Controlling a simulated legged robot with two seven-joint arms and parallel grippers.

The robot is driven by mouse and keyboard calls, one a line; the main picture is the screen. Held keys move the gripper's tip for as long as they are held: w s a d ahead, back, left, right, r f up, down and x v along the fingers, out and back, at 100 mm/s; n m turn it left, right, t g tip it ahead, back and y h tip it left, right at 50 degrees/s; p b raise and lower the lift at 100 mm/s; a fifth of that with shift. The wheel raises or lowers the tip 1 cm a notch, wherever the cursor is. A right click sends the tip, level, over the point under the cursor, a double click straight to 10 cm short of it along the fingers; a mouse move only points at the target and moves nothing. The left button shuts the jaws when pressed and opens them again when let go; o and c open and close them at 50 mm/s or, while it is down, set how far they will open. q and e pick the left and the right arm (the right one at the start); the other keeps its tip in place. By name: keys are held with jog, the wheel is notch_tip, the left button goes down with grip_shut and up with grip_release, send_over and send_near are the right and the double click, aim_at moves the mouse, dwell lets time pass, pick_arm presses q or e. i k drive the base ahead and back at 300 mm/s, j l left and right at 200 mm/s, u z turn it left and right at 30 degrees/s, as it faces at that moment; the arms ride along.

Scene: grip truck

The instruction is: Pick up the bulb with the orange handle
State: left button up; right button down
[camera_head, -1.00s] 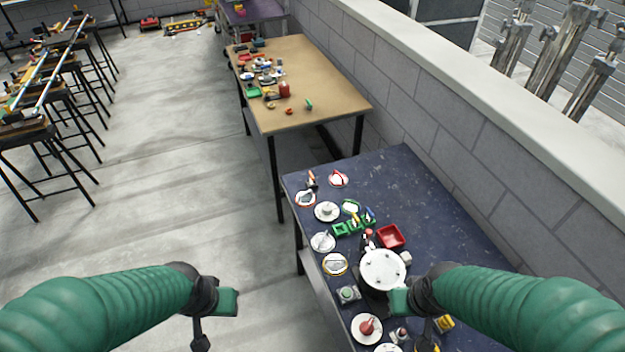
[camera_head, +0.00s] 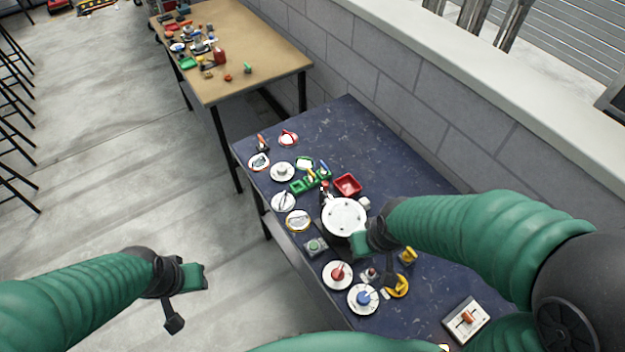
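I cannot tell for sure which object is the bulb with the orange handle. A small upright piece with an orange top (camera_head: 262,142) stands at the far left of the blue table (camera_head: 400,160). A pale box with an orange-red handle (camera_head: 467,316) lies at the near right. My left gripper (camera_head: 187,298) is over the floor, left of the table, its green finger and dark finger apart and nothing between them.
Several small items crowd the table's left side, including a red tray (camera_head: 347,185), a green rack (camera_head: 310,181), a red-knobbed disc (camera_head: 338,274) and a blue-knobbed disc (camera_head: 363,298). The table's back right is clear. A brown table (camera_head: 265,70) stands beyond.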

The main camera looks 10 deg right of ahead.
aim_at(260, 142)
jog(key=i+j, duration=0.4)
jog(key=i, duration=0.2)
jog(key=i+j, duration=0.45)
jog(key=i, duration=0.15)
jog(key=i+j, duration=0.4)
jog(key=i, duration=0.2)
jog(key=z, duration=0.05)
